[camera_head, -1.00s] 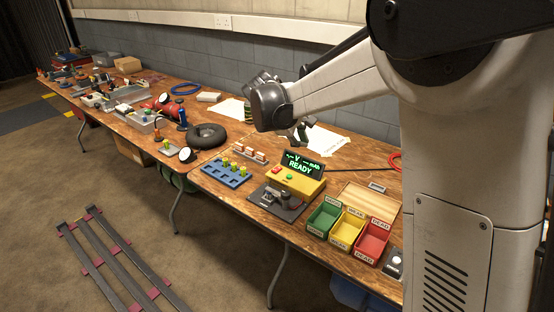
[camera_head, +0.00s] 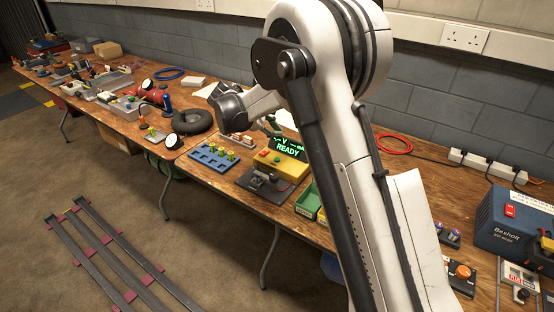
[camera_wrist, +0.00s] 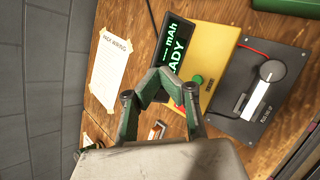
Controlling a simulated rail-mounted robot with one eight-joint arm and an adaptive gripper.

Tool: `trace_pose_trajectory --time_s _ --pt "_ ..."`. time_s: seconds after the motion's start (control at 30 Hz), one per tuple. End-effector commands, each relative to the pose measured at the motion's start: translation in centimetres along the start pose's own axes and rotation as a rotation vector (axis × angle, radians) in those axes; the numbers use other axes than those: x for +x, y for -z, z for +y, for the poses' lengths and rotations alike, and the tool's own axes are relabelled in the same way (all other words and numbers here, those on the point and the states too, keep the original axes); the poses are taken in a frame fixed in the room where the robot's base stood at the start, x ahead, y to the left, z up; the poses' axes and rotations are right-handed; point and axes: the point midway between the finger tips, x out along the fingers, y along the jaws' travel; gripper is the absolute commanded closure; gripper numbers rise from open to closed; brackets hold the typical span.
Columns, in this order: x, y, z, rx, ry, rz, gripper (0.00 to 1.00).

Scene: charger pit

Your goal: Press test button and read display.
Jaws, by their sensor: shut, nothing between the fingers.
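The yellow tester (camera_head: 292,167) stands on the wooden bench with a black display (camera_head: 287,147) at its back, lit green and reading "READY". In the wrist view, the tester (camera_wrist: 221,55) shows a green button (camera_wrist: 197,80); part of a red button (camera_wrist: 181,108) shows beside my finger. The display (camera_wrist: 176,48) is turned sideways there, its lower part covered by my fingers. My gripper (camera_wrist: 160,73) is shut and empty, its fingertips in front of the display's edge. In the head view, my gripper (camera_head: 270,125) is behind the tester's left end; contact cannot be told.
A black plate with a dial (camera_head: 264,183) lies in front of the tester. A blue rack with cells (camera_head: 213,156) is to its left. A green bin (camera_head: 308,202) is partly hidden by my arm. A blue charger box (camera_head: 510,235) and power strip (camera_head: 487,166) are at right.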

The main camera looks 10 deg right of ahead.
Motion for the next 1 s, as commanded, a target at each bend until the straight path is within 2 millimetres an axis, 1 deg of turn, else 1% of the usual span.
trace_pose_trajectory --time_s 0.27,0.8,1.0 --pt "1.2 0.8 -0.8 0.001 0.000 0.000 1.00" --pt "5.6 4.1 -4.1 0.001 0.000 0.000 1.00" --pt "6.1 4.5 -4.5 0.001 0.000 0.000 1.00"
